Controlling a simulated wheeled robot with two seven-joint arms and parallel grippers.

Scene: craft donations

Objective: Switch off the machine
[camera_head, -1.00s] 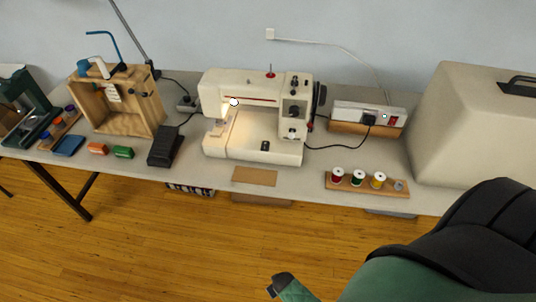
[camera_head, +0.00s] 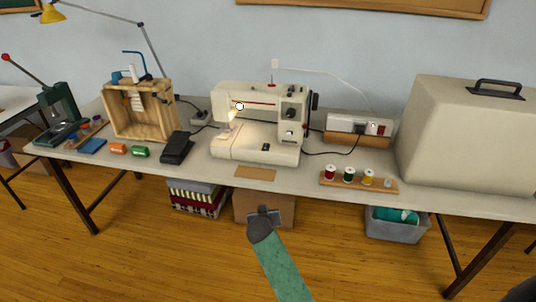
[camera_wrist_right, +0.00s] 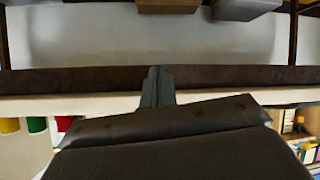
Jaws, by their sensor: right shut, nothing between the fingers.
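A cream sewing machine (camera_head: 258,154) stands on the long grey table, with its lamp (camera_head: 232,117) lit. A white power strip (camera_head: 346,128) on a wooden block lies right of it, with a red switch (camera_head: 382,130) at its right end. A dark cable runs between strip and machine. My right gripper (camera_head: 264,211) is low in front of the table's front edge, below the machine, apart from both. In the right wrist view the gripper (camera_wrist_right: 157,76) is shut and empty. The left gripper is out of view.
A spool rack (camera_head: 358,184) sits on the table in front of the strip. A beige hard case (camera_head: 462,140) stands to the right. A black foot pedal (camera_head: 176,147) and wooden frame (camera_head: 160,112) are to the left. A cardboard box (camera_head: 272,208) is under the table behind my gripper.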

